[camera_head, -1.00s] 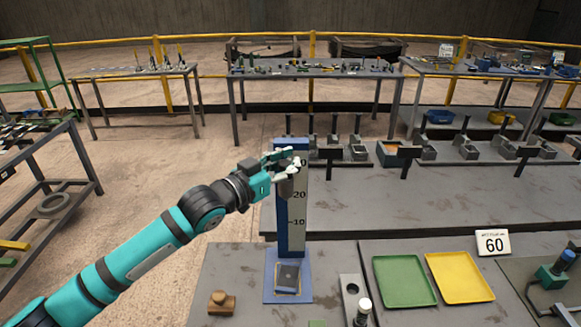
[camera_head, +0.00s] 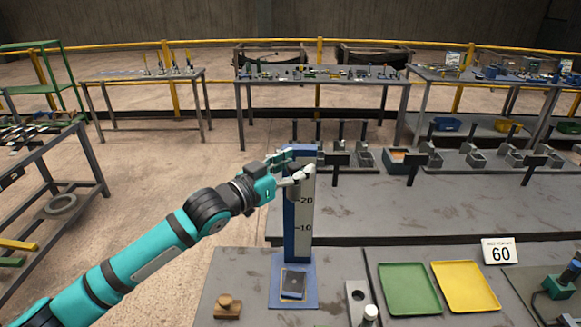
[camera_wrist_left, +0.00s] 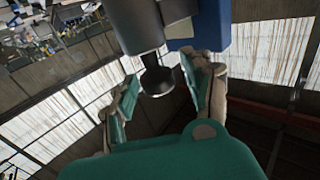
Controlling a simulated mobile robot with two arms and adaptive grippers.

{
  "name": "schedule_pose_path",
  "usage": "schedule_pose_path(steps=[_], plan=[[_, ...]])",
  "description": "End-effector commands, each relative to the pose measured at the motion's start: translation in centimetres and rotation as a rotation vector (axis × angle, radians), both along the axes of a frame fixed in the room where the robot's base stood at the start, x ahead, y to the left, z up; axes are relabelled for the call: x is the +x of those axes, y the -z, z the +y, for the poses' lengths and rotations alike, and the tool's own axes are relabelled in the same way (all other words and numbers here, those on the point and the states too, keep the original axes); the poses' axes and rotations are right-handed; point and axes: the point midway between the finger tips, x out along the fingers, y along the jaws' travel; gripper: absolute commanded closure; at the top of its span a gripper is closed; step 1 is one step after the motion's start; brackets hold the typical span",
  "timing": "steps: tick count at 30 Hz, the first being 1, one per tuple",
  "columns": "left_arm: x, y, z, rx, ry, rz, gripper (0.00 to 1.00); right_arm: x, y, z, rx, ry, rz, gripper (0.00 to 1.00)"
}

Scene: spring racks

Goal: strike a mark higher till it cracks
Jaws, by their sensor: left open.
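A tall blue column (camera_head: 289,236) with a pale scale strip (camera_head: 304,240) stands upright on a blue base plate (camera_head: 279,298). The marks 10 and 20 are readable. A dark block (camera_head: 292,281) lies on the plate at the column's foot. My left gripper (camera_head: 291,165) is at the column's upper end, above the 20 mark. In the left wrist view its fingers (camera_wrist_left: 160,95) are spread, with the dark round knob (camera_wrist_left: 157,80) of a grey cylinder (camera_wrist_left: 137,22) between them. I cannot tell whether they touch it. The column's blue top (camera_wrist_left: 212,22) shows behind. My right gripper is not seen.
A wooden piece with a knob (camera_head: 228,306) stands left of the plate. Several dark fixtures (camera_head: 420,172) line the bench behind.

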Motion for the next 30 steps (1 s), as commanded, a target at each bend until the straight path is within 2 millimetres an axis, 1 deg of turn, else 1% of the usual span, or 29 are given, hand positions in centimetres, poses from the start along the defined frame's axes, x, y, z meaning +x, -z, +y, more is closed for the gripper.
schedule_pose_path(steps=[1,5,8,15,19,24,30], plan=[[-0.1,0.0,0.1,0.0,0.0,0.0,0.49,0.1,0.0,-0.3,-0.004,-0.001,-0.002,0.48],[-0.9,0.0,1.0,0.0,-0.002,0.0,0.49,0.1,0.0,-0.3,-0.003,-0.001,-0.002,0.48],[-2.2,0.1,2.3,0.001,-0.002,0.001,0.49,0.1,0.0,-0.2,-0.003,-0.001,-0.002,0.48],[-5.8,0.1,6.1,0.004,-0.003,0.001,0.49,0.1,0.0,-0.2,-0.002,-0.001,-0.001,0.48],[-7.3,0.1,7.5,0.002,-0.003,0.002,0.49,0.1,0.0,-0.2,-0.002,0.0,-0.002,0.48],[-8.4,0.0,8.5,-0.001,-0.002,0.001,0.49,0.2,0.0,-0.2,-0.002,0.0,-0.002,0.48],[-8.6,0.0,8.7,-0.001,-0.002,0.001,0.49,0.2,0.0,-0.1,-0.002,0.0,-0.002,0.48]])
